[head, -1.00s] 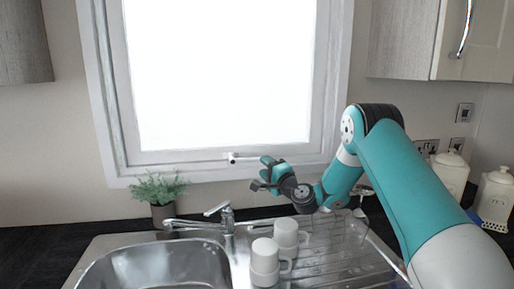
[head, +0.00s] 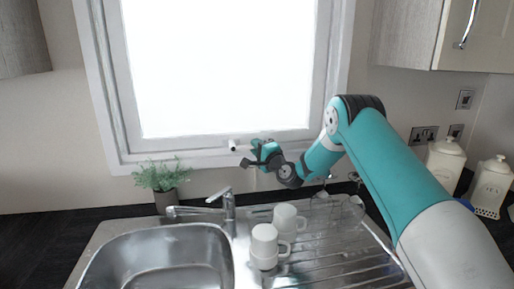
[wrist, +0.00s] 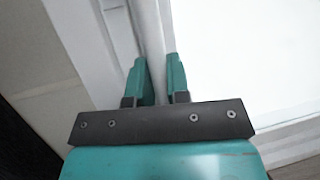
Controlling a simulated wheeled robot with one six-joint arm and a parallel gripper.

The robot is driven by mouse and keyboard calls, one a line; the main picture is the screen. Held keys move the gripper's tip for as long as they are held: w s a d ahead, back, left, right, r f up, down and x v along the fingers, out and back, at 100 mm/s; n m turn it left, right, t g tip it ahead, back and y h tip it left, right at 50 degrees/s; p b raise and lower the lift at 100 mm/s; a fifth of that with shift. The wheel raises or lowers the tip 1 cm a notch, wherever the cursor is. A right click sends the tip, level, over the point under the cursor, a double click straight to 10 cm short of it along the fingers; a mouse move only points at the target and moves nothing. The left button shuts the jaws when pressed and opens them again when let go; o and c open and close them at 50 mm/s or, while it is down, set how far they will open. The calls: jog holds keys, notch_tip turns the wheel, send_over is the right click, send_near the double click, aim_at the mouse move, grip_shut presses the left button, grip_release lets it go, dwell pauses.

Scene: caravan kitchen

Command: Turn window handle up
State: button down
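The white window handle (head: 234,145) sits on the lower rail of the window frame and lies roughly level, its rounded end to the left. My gripper (head: 247,155) is just right of and below that end, close to the rail. In the wrist view, the two teal fingers of my gripper (wrist: 156,70) stand apart with a gap between them. A pale strip shows beyond the gap; I cannot tell whether it is the handle or the frame. Contact between the fingers and the handle cannot be made out. My gripper partly hides the right part of the handle.
Below are a tap (head: 229,208), a steel sink (head: 160,262) and two white mugs (head: 265,246) (head: 286,217) on the drainer. A potted plant (head: 163,180) stands left of the tap. White canisters (head: 445,163) stand at the right. A cupboard (head: 410,35) hangs upper right.

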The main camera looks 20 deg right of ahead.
aim_at(233, 145)
jog(key=shift+r, duration=0.1)
jog(key=shift+a+r+n+g, duration=0.1)
jog(key=shift+r+n+g, duration=0.55)
jog(key=shift+n, duration=0.65)
jog(key=r+n, duration=0.1)
jog(key=r+n+g, duration=0.1)
jog(key=shift+w+a+n+y, duration=0.1)
jog(key=shift+a+n+y, duration=0.2)
jog(key=a+r+n+g, duration=0.1)
jog(key=n, duration=0.1)
jog(key=a+r+n+b, duration=0.1)
jog(key=shift+w+r+n+g+h, duration=0.2)
jog(key=shift+r+n+g+h, duration=0.1)
jog(key=shift+n+g+h, duration=0.1)
jog(key=a+n, duration=0.1)
jog(key=a+r+n+g+h+b, duration=0.1)
jog(key=n, duration=0.1)
jog(key=shift+w+a+r+h, duration=0.25)
jog(key=shift+w+r+h, duration=0.05)
jog(key=shift+w, duration=0.05)
jog(key=shift+w+a+r+n+g+h, duration=0.15)
jog(key=shift+a+n+g+h, duration=0.25)
jog(key=shift+a+n, duration=0.3)
jog(key=shift+w+a+r+n+g+h, duration=0.15)
jog(key=shift+a+n+g+h, duration=0.1)
jog(key=shift+a+n+h, duration=0.45)
jog(key=shift+d+f, duration=0.1)
